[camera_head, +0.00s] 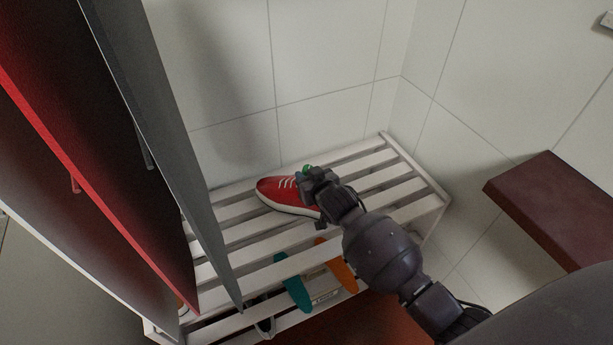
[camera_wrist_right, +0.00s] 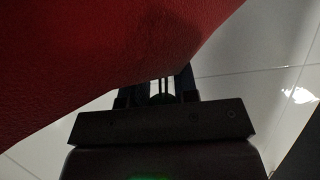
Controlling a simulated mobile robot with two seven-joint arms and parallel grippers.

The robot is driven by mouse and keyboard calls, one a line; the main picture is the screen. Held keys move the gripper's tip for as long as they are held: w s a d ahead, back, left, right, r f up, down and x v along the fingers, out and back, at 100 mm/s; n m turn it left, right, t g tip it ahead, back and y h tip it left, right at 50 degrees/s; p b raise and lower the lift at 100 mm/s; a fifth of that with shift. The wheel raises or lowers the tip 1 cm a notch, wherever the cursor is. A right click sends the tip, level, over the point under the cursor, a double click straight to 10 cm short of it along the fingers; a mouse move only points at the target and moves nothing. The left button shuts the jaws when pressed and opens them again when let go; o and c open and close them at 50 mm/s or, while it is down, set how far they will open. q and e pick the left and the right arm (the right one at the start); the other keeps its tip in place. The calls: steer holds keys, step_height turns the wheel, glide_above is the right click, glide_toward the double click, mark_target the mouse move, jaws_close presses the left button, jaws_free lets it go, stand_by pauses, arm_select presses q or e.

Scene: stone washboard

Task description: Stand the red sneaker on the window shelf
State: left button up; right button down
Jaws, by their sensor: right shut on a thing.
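The red sneaker (camera_head: 278,192) with white laces and a white sole is at the top of a white slatted rack, its toe pointing left. My right gripper (camera_head: 318,190) is at the sneaker's heel end and shut on it, hiding that end. In the right wrist view the red upper (camera_wrist_right: 100,60) fills the top left, close against the gripper (camera_wrist_right: 165,90). Whether the sole touches the slats is unclear. My left gripper is not in view. I cannot pick out a window shelf for certain.
The white slatted rack (camera_head: 385,172) stands against a tiled wall. Teal (camera_head: 293,280) and orange (camera_head: 335,264) items lie on its lower level. Open red and grey locker doors (camera_head: 180,130) rise at the left. A dark red ledge (camera_head: 560,205) juts out at the right.

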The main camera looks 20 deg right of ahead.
steer(key=c, duration=0.9)
jaws_free()
steer(key=shift+f, duration=0.1)
